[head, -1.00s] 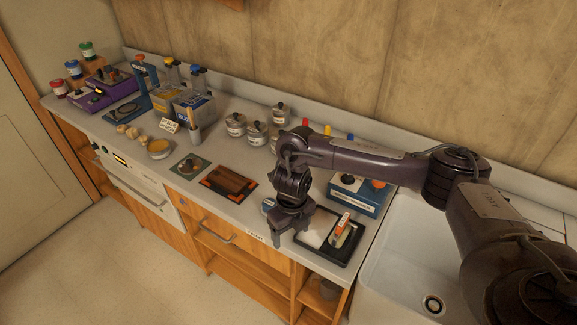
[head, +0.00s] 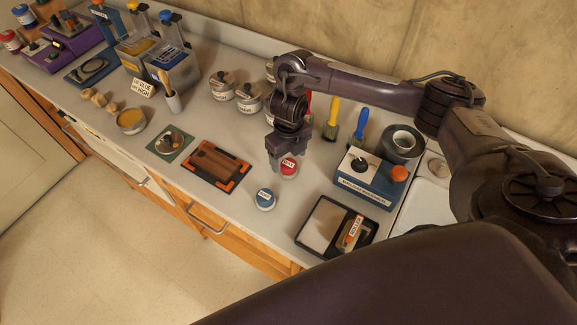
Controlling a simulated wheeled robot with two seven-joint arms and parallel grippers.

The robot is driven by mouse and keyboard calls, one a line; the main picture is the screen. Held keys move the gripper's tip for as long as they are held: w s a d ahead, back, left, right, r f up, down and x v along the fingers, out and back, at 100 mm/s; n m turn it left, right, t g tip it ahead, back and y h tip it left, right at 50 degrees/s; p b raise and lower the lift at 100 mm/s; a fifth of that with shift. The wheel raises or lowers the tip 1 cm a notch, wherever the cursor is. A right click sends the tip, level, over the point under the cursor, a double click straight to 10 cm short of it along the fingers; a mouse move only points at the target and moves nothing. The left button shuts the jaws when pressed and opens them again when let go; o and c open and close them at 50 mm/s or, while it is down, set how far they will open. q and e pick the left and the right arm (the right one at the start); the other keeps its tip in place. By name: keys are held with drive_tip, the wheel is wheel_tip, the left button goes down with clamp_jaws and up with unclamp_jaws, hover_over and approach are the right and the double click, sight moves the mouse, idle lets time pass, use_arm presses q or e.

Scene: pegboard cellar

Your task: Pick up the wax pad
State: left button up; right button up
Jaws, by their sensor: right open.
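My right gripper (head: 287,160) points down over the counter, its jaws open. Just below its fingertips is a small round pad or tin with a red labelled top (head: 289,168). A similar one with a blue labelled top (head: 265,197) stands nearer the counter's front edge, apart from the gripper. Their label text is too small to read, so I cannot tell for sure which is the wax pad. The fingers partly hide the space around the red one. My left gripper is not in view.
A black tray (head: 314,249) with a roller (head: 353,232) lies at the right front. A blue box (head: 372,184) with an orange knob stands behind it. An orange-cornered frame (head: 235,177) lies left of the blue top. Several lidded tins (head: 222,88) stand behind left.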

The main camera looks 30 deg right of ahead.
sight(289, 163)
wheel_tip(289, 163, down, 3)
drive_tip(key=shift+w+d, duration=0.15)
drive_tip(key=shift+w+f, duration=0.2)
drive_tip(key=shift+f, duration=0.75)
drive_tip(key=shift+c, duration=3.2)
drive_tip(key=c, duration=0.4)
drive_tip(key=shift+r, duration=0.6)
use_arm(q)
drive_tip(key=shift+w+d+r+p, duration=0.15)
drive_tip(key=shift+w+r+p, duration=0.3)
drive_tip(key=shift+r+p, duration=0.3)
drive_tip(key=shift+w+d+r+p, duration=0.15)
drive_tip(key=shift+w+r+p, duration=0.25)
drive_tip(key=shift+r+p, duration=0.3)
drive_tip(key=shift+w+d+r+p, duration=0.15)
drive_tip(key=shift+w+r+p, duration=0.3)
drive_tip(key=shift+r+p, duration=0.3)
use_arm(e)
drive_tip(key=shift+r, duration=9.45)
